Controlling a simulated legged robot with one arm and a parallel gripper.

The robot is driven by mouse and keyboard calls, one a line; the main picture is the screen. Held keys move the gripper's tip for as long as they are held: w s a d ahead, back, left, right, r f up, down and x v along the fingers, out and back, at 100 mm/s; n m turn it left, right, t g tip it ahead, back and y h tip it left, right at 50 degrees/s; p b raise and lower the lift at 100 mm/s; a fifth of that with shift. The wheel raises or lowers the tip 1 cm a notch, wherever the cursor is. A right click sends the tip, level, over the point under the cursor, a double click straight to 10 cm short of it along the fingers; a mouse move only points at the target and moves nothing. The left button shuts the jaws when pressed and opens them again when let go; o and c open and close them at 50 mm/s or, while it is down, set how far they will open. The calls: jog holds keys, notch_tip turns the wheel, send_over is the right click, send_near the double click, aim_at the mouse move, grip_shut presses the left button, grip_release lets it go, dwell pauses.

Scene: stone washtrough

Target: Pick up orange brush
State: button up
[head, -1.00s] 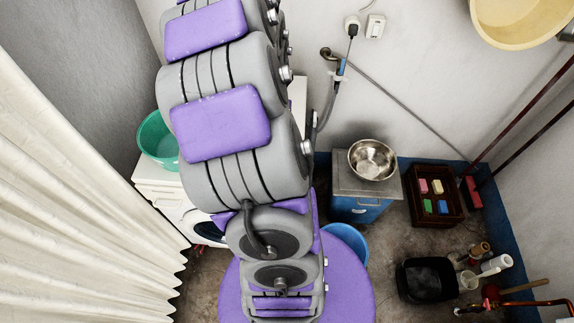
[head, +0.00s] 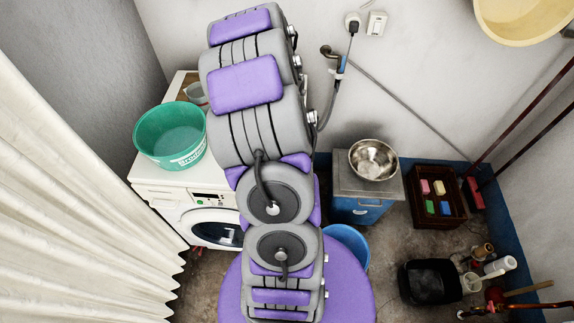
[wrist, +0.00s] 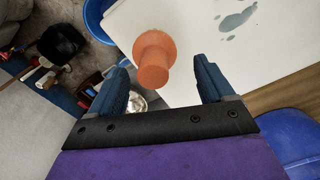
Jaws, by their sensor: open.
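An orange brush (wrist: 154,60) shows in the wrist view, shaped like a short spool with a round end facing the camera. It appears against a white surface (wrist: 250,45) with grey wet-looking patches. My gripper (wrist: 162,72) is open, with its two blue fingers to the left and right of the brush's near end. The fingers look apart from the brush; how far it lies beyond them I cannot tell. In the head view the brush and my gripper are not visible; my arm blocks part of the scene.
A white washing machine (head: 178,192) carries a green basin (head: 170,138). A blue cabinet (head: 358,211) holds a metal bowl (head: 373,159). A blue bucket (head: 349,243), a black tub (head: 428,282) and a dark crate (head: 437,221) stand on the floor. A pale curtain (head: 70,190) hangs left.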

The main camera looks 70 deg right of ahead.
jog(key=f, duration=0.1)
jog(key=f+b, duration=0.1)
jog(key=f, duration=0.3)
jog(key=shift+s+a+b, duration=0.25)
jog(key=shift+s+b, duration=0.05)
jog(key=shift+b, duration=0.1)
jog(key=shift+d+f, duration=0.15)
jog(key=shift+f, duration=0.15)
jog(key=shift+c, duration=0.5)
jog(key=shift+r, duration=0.1)
jog(key=c, duration=1)
